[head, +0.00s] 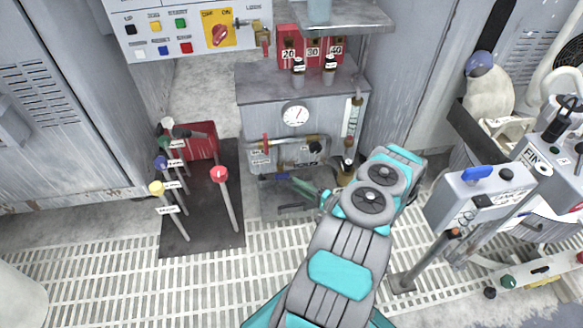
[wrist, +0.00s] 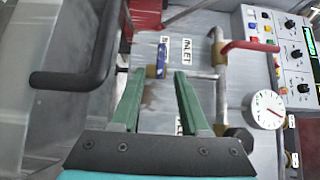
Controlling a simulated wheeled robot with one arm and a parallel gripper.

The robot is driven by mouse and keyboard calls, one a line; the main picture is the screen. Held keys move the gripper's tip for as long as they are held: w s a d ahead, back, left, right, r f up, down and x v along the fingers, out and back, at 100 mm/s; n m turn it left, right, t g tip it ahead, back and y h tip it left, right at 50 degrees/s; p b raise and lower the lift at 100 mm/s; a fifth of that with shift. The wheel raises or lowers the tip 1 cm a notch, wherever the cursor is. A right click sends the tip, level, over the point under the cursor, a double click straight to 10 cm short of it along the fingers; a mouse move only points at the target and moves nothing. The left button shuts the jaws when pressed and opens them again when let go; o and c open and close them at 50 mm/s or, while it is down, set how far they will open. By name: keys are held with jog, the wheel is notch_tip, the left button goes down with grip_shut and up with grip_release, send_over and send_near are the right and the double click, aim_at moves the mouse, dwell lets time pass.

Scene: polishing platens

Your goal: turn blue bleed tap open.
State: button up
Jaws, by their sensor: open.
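The blue bleed tap (wrist: 162,56) shows in the wrist view as a narrow blue lever on a brass fitting, at the end of a short grey pipe. My gripper (wrist: 159,72) is open, and its two green fingers point at the tap. The lever appears just beyond the fingertips, between their lines; I cannot tell how much gap is left. In the head view my gripper (head: 292,181) is low in front of the grey cabinet, and I cannot make out the tap clearly there.
A red-handled valve (wrist: 250,45) and a white gauge (wrist: 265,109) are right of the tap. A thick black bar (wrist: 75,78) is on the left. In the head view, several knobbed levers (head: 220,175) stand left of my arm, and a grey control box (head: 482,190) stands right.

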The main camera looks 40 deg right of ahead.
aim_at(282, 176)
jog(key=x, duration=0.7)
jog(key=shift+w+a, duration=0.15)
jog(key=shift+w, duration=0.15)
grip_shut()
dwell(0.4)
